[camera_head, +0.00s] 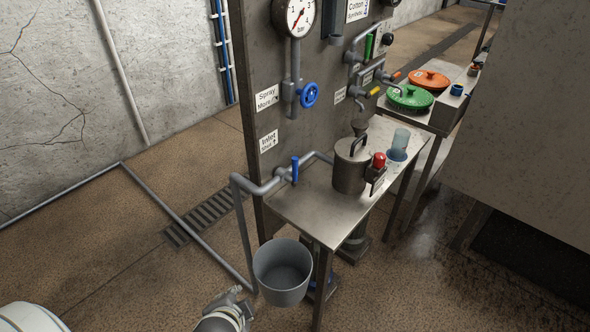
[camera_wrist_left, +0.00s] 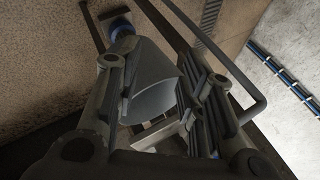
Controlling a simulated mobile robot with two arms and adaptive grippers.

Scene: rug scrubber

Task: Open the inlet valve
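The inlet valve is a blue lever (camera_head: 294,168) on a grey pipe (camera_head: 265,187), beside the "Inlet Valve" label (camera_head: 268,141) on the metal panel. The lever stands upright, across the pipe. My left gripper (camera_head: 236,295) is at the bottom of the head view, in front of the grey bucket (camera_head: 283,272) and well below the lever. In the left wrist view its fingers (camera_wrist_left: 157,95) are apart with nothing held, and the bucket (camera_wrist_left: 152,82) shows beyond them. The lever cannot be made out there. My right gripper is out of view.
A metal table (camera_head: 315,208) carries a lidded pot (camera_head: 351,170), a red button (camera_head: 379,160) and a bluish cup (camera_head: 398,145). A blue handwheel (camera_head: 309,94) and a gauge (camera_head: 298,15) are above. The bent pipe drops left of the bucket; floor at left is clear.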

